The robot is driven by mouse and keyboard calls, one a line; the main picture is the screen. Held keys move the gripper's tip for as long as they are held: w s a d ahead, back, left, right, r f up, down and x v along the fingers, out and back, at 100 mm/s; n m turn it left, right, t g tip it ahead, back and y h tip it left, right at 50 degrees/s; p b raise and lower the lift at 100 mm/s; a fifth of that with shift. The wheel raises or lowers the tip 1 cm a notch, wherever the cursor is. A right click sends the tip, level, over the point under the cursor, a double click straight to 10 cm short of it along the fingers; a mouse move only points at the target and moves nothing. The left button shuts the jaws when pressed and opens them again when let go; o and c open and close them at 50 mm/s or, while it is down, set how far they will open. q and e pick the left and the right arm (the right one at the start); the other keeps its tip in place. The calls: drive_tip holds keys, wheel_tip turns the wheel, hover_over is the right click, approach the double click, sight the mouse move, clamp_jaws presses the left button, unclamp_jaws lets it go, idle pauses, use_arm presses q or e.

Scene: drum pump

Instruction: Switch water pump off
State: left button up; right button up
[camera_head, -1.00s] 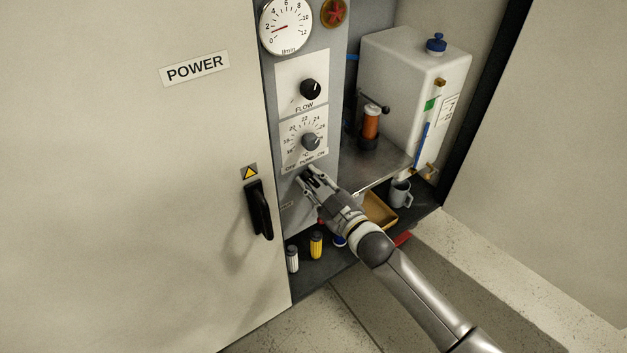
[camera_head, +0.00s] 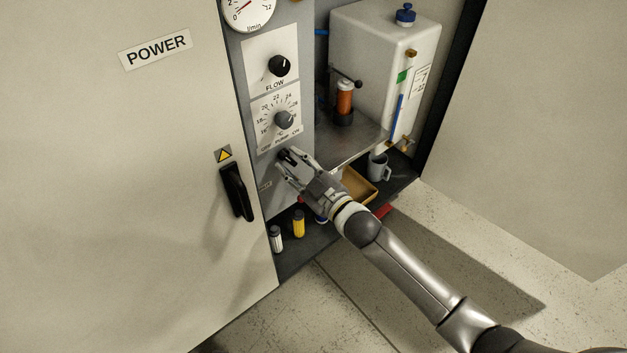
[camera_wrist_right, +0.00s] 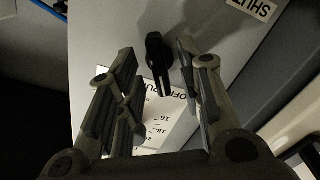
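The pump switch is a black knob (camera_head: 285,156) below the "OFF PUMP ON" label on the grey control panel (camera_head: 290,190). My right gripper (camera_head: 288,163) is at the switch with its fingers spread. In the right wrist view, the black knob (camera_wrist_right: 157,62) shows between the tips of the open right gripper (camera_wrist_right: 155,70), with visible gaps on both sides. Its long handle points towards the white label plate (camera_wrist_right: 150,118), where "OFF" and part of "PUMP" can be read. Exactly which mark it points to cannot be told. My left gripper is not in view.
Above the switch are a temperature knob (camera_head: 284,120), a flow knob (camera_head: 280,66) and a gauge (camera_head: 248,12). A cabinet door with a black handle (camera_head: 236,192) stands at left. A white tank (camera_head: 375,70), a mug (camera_head: 378,167) and small bottles (camera_head: 298,224) are nearby.

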drive_tip(key=v, duration=1)
drive_tip(key=shift+d+f, duration=0.1)
drive_tip(key=s+d+f+m+g+h, duration=0.3)
drive_tip(key=s+d+f, duration=0.1)
drive_tip(key=f, duration=0.6)
drive_tip(key=s+d+f+m+g+h, duration=0.25)
drive_tip(key=s+d+f, duration=0.2)
drive_tip(key=f, duration=0.45)
drive_tip(key=s+d+f+m+g+h, duration=0.25)
drive_tip(key=s+f, duration=0.25)
drive_tip(key=f, duration=0.5)
drive_tip(key=s+d+f+m+g+h, duration=0.25)
drive_tip(key=s+f+g, duration=0.4)
drive_tip(key=s, duration=0.65)
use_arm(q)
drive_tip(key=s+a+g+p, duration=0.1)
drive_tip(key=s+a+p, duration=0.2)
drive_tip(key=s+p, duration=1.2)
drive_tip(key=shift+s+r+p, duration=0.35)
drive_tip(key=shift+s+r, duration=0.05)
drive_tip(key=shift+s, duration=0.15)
use_arm(e)
drive_tip(key=s+d, duration=0.1)
drive_tip(key=s, duration=0.7)
drive_tip(key=s+d, duration=0.2)
drive_tip(key=s, duration=0.7)
drive_tip(key=shift+d+f, duration=0.3)
